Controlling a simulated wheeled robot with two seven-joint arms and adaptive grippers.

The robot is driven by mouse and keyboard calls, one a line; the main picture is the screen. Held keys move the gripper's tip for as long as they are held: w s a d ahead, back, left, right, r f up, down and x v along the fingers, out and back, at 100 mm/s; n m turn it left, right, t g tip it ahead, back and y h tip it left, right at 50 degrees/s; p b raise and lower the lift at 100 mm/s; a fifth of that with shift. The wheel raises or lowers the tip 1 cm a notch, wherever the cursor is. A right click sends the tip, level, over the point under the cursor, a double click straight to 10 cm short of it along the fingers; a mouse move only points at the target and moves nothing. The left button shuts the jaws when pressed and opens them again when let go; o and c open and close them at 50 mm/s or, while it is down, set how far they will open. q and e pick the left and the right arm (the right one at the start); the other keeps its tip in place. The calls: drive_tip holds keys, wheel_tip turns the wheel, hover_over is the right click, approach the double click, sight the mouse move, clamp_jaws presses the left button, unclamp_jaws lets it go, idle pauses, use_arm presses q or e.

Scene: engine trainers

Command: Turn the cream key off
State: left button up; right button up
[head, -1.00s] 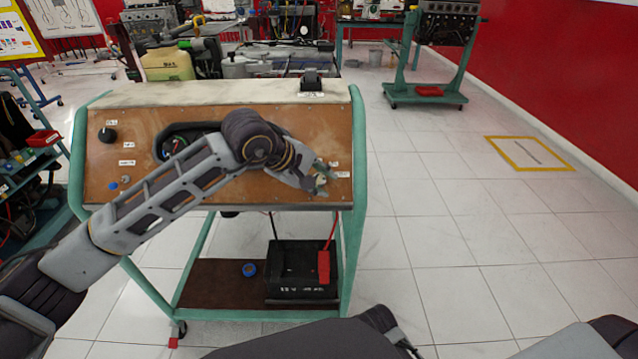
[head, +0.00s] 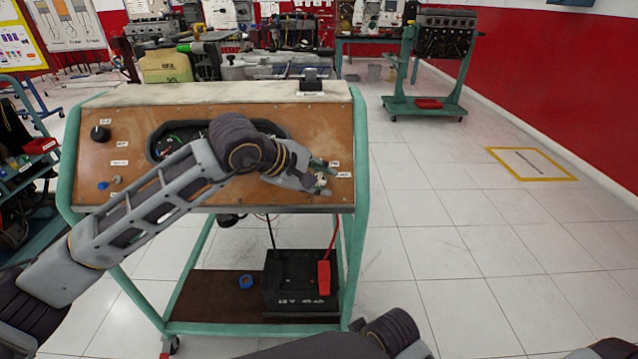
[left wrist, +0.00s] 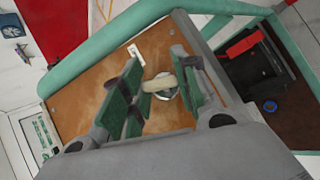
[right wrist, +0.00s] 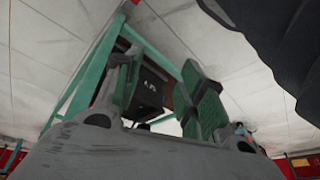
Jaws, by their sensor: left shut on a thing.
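The cream key (left wrist: 159,85) sits in a round silver switch (left wrist: 166,94) on the brown panel (left wrist: 105,97), between the green finger pads of my left gripper (left wrist: 163,88). My left gripper is shut on the key. In the head view my left gripper (head: 322,176) is at the panel's lower right, and the key is small and mostly hidden by the fingers. My right gripper (right wrist: 163,105) is open and empty in the right wrist view, well away from the panel.
The panel belongs to a green-framed trainer cart (head: 361,160). A black battery (head: 290,285) with a red terminal cover (head: 324,277) stands on its lower shelf. A black knob (head: 100,133) is at the panel's upper left.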

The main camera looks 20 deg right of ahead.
use_arm(q)
drive_tip(key=n+t+h+b, duration=0.1)
drive_tip(key=n+b, duration=0.1)
drive_tip(key=b, duration=0.4)
drive_tip(key=shift+f+n, duration=0.15)
drive_tip(key=shift+n, duration=0.15)
drive_tip(key=shift+n+t+b, duration=0.3)
drive_tip(key=shift+b, duration=0.05)
use_arm(e)
drive_tip(key=a+f+t+y, duration=0.1)
drive_tip(key=a+f, duration=0.1)
drive_tip(key=f, duration=0.5)
drive_tip(key=w+a+f+m+t+y, duration=0.1)
drive_tip(key=f, duration=0.6)
drive_tip(key=shift+w+a+t, duration=0.25)
drive_tip(key=shift+a+t, duration=0.05)
drive_tip(key=shift+a, duration=0.05)
use_arm(q)
drive_tip(key=o, duration=1)
drive_tip(key=shift+r, duration=0.2)
